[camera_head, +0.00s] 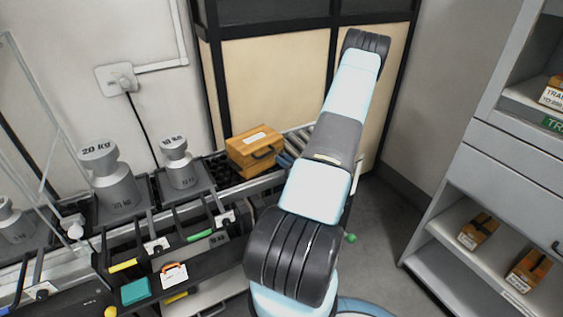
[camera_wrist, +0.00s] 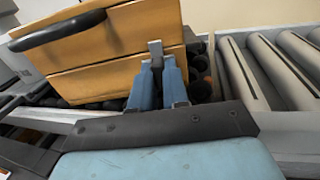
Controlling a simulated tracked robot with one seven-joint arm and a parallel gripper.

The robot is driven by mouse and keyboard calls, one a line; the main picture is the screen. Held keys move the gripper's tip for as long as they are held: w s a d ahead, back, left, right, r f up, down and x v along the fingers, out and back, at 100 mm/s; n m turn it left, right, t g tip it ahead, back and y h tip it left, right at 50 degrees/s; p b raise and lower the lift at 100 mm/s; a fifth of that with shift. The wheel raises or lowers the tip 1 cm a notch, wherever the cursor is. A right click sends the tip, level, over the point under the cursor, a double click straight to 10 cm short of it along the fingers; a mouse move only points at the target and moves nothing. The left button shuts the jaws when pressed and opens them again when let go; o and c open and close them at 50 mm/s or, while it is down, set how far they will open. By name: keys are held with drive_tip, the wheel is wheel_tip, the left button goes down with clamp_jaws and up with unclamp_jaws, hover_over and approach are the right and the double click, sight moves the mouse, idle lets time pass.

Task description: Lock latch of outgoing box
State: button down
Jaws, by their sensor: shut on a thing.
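The outgoing box (camera_head: 243,151) is an orange-brown wooden case with a dark handle, standing on the roller conveyor in the head view. In the wrist view the box (camera_wrist: 125,38) fills the upper left, with its black handle (camera_wrist: 58,30) at the left and a dark seam between upper and lower parts. A small grey metal latch (camera_wrist: 155,46) stands upright at the box's right front. My gripper (camera_wrist: 162,68) has its blue fingers shut on the latch; they hide its lower part.
Bare conveyor rollers (camera_wrist: 268,65) lie right of the box. Two grey weights, marked 20 kg (camera_head: 117,190) and 10 kg (camera_head: 181,165), stand left of it. A grey shelf unit (camera_head: 475,215) with small boxes stands at the right. Open floor lies between.

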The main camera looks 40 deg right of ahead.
drive_tip(key=shift+f+n, duration=0.1)
drive_tip(key=shift+n, duration=0.2)
drive_tip(key=c, duration=1.4)
unclamp_jaws()
drive_tip(key=s, duration=1.3)
drive_tip(key=shift+s, duration=0.4)
drive_tip(key=shift+w+a, duration=0.1)
drive_tip(key=shift+a, duration=0.05)
